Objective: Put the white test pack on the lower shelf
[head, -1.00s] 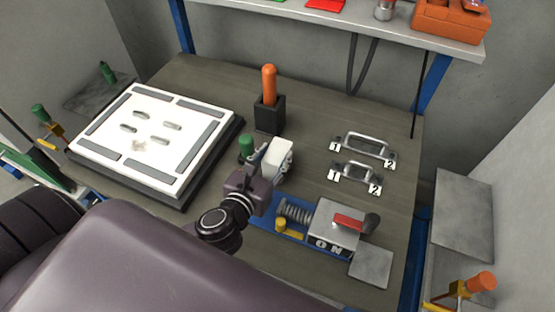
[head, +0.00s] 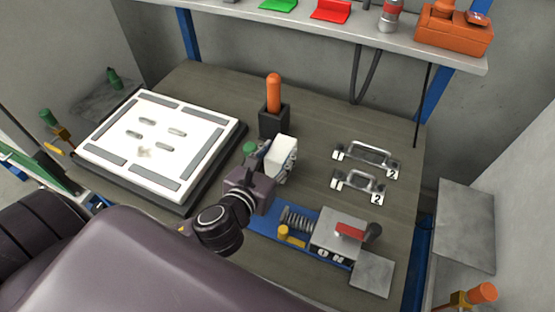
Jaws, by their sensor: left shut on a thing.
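The white test pack (head: 281,152) is a small white block near the middle of the head view, tilted, in front of the black holder. My left gripper (head: 268,168) is shut on it; the fingers are partly hidden by the wrist and the pack. The pack appears held over the workbench; its exact height is hard to tell. A grey shelf (head: 335,35) runs along the top of the view, above the back of the bench; whether another shelf lies above it is out of view. My right gripper is not in view.
A black holder with an orange handle (head: 273,92) stands just behind the pack. A white plate (head: 190,120) lies at left, metal handles (head: 365,160) at right, and a blue clamp fixture (head: 340,232) in front. The shelf holds green and red trays (head: 331,10), a bottle (head: 391,15) and an orange box (head: 455,28).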

